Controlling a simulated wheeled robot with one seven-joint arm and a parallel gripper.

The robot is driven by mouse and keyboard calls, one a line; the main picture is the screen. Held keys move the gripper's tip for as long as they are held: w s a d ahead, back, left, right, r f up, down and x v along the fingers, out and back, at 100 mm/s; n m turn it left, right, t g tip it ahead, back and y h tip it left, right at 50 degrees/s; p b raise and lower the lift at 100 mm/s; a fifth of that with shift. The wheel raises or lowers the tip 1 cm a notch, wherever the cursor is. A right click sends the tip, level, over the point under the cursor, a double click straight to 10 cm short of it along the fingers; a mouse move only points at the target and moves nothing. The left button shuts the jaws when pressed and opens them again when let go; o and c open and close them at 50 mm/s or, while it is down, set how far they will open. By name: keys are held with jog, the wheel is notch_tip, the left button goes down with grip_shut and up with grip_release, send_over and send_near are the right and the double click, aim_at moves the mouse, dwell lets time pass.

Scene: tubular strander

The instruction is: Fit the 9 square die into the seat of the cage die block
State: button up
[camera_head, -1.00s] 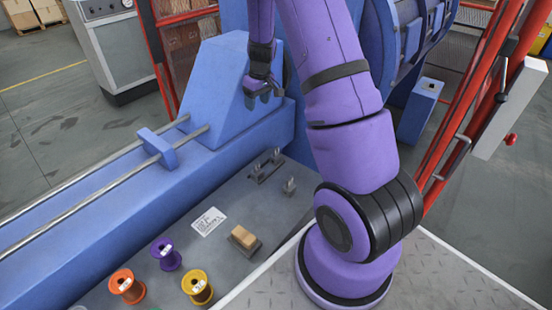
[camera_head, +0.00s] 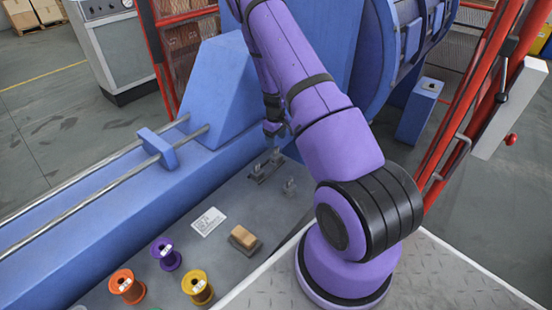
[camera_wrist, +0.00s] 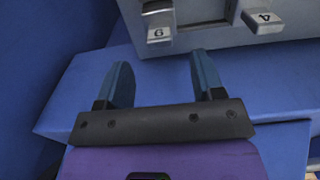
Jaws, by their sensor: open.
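My gripper (camera_head: 274,130) is open and empty, above the far end of the grey bench top in the head view. In the wrist view its two blue fingers (camera_wrist: 161,68) are spread apart with nothing between them. Beyond the left finger is a small grey square-ended piece (camera_wrist: 160,34) whose mark reads as a 6 or an upside-down 9. A similar piece marked 4 (camera_wrist: 262,20) is to its right. In the head view, small metal pieces stand on a dark holder (camera_head: 262,174) just below the gripper. I cannot make out the cage die block.
A separate small metal piece (camera_head: 290,187) stands right of the holder. A tan block (camera_head: 243,236), a white label (camera_head: 208,221) and purple (camera_head: 166,254), orange (camera_head: 127,286) and yellow (camera_head: 197,287) spools are on the bench. The blue machine housing (camera_head: 215,95) rises behind the gripper.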

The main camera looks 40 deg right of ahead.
aim_at(276, 148)
jog(key=shift+s+f, duration=0.1)
jog(key=shift+f, duration=2.65)
grip_shut()
